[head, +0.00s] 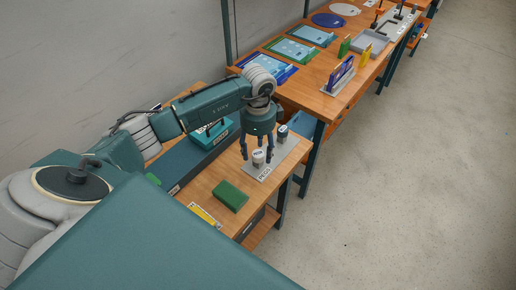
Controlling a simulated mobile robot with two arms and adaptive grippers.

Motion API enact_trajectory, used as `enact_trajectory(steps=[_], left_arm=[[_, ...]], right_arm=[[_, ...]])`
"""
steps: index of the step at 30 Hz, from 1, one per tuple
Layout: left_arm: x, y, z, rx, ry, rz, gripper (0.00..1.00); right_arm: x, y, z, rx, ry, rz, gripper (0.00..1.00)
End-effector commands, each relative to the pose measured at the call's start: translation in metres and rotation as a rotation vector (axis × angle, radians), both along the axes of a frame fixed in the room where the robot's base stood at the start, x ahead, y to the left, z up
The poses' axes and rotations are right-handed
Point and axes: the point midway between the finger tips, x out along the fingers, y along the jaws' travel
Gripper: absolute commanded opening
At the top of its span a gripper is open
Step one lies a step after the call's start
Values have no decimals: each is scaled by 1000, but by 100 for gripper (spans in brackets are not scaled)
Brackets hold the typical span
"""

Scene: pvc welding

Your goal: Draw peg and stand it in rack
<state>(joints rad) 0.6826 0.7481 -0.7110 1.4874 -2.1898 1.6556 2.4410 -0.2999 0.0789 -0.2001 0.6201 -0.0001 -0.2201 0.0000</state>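A grey rack (279,156) with a label reading like "PEGS" lies on the wooden bench. A peg with a pale top (258,157) stands at its near end, and a second, darker peg (282,132) stands at its far end. My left gripper (257,153) points down over the near peg. Its fingers are spread on both sides of that peg, with gaps visible between fingers and peg. The peg's lower part and how it sits in the rack are hard to make out. My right gripper is not in view.
A green block (230,196) and a yellow-edged card (205,215) lie on the bench in front. A teal handled box (210,134) stands behind, left of the gripper. A longer table (300,92) with panels and a tray (371,43) extends to the back right.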

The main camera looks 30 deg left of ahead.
Motion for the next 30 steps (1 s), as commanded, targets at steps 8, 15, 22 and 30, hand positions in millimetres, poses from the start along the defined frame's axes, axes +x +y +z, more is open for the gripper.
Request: enact_trajectory(steps=[8,15,22,30], left_arm=[[2,0,17,0,-4,0,53],[2,0,68,1,-6,-1,53],[1,0,107,0,-3,0,53],[0,0,121,0,0,0,53]], right_arm=[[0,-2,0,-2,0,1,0],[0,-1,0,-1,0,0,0],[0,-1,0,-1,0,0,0],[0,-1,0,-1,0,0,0]])
